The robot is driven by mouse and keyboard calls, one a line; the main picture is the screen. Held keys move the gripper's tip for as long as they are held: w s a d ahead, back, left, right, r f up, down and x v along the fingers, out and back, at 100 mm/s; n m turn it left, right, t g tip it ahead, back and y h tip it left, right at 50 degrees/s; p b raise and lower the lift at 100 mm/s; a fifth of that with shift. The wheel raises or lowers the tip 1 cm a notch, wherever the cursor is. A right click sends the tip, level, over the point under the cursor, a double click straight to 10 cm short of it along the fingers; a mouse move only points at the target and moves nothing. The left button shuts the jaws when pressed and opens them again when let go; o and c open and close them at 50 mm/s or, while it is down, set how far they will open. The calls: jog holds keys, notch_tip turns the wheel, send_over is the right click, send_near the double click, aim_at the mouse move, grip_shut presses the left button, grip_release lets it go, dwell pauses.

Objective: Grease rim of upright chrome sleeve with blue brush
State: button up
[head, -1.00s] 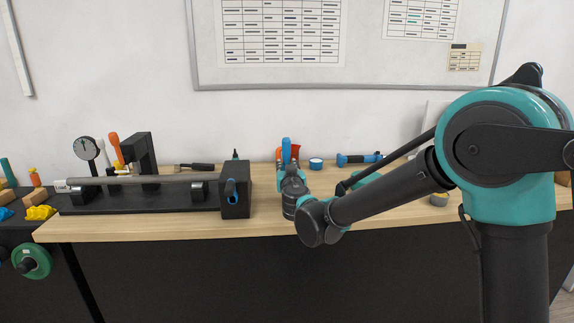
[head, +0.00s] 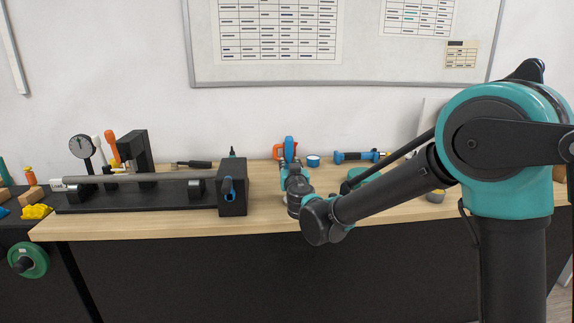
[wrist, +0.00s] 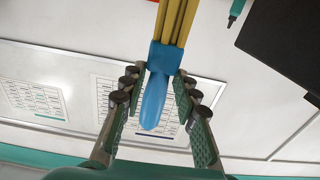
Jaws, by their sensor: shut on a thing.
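The blue brush (wrist: 153,102) has a blue handle and collar with yellow bristles or strands at the top of the wrist view. My gripper (wrist: 158,88) has its fingers on both sides of the brush and is shut on it. In the head view the gripper (head: 292,172) is above the bench, and a blue part of the brush (head: 289,146) shows beyond it. I cannot make out an upright chrome sleeve in either view; my arm covers part of the bench.
A black fixture (head: 232,188) with a grey horizontal bar (head: 140,179) and a dial gauge (head: 82,147) stands at the left. Behind my gripper are an orange item (head: 278,151), a blue-rimmed round item (head: 313,161) and a blue-black tool (head: 357,157). A small pot (head: 436,196) sits right.

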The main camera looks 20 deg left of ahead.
jog(key=shift+w+d+f, duration=0.1)
jog(key=shift+w+d, duration=0.25)
jog(key=shift+d, duration=0.25)
jog(key=shift+w+d+f, duration=0.1)
jog(key=shift+w+d, duration=0.2)
jog(key=shift+d, duration=0.25)
grip_shut()
jog(key=shift+w+r, duration=0.1)
jog(key=shift+r, duration=0.1)
jog(key=d, duration=0.1)
jog(key=w+d, duration=0.2)
jog(key=d, duration=0.1)
jog(key=shift+w+r, duration=0.2)
jog(key=shift+r, duration=0.15)
jog(key=shift+f, duration=0.5)
jog(key=shift+a, duration=0.15)
